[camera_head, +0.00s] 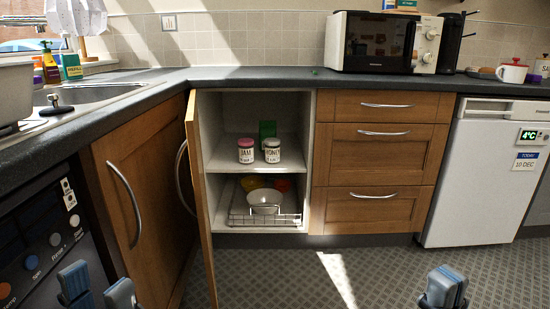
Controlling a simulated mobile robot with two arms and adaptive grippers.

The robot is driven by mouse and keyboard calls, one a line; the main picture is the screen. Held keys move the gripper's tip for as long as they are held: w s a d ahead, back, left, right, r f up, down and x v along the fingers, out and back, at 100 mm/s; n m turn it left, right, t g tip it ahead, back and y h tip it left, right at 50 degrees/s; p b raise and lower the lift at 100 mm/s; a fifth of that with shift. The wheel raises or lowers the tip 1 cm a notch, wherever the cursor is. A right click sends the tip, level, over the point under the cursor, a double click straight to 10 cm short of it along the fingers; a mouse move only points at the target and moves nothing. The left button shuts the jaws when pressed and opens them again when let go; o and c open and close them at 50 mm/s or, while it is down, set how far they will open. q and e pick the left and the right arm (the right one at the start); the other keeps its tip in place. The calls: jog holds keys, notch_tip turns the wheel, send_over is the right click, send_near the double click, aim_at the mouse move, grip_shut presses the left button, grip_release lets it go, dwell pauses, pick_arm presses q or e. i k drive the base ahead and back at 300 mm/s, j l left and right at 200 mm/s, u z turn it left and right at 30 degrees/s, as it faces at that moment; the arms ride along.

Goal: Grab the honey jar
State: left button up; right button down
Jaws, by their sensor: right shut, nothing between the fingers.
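The honey jar (272,152) is a small white jar with a dark lid and "HONEY" on its label. It stands upright on the upper shelf (225,165) of the open cabinet. A jam jar (246,152) with a pink lid stands just to its left, and a green box (267,130) is behind. My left gripper (98,287) is at the bottom left, its fingers apart and empty. My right gripper (443,289) is at the bottom right, shut and empty. Both are in the foreground, well away from the jar.
The cabinet door (200,210) stands open on the left side of the opening. A wire rack (240,217) with a bowl (264,201) and coloured items sits on the lower level. Drawers (375,150) are to the right. The floor in front is clear.

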aim_at(272, 153)
jog(key=i+l+z, duration=0.1)
jog(key=i+l, duration=0.2)
jog(key=i, duration=0.15)
jog(key=i+l+z, duration=0.1)
jog(key=i, duration=0.4)
jog(key=i+l+z, duration=0.15)
jog(key=i+l, duration=0.2)
jog(key=i, duration=0.15)
jog(key=i+l+z, duration=0.1)
jog(key=i, duration=0.4)
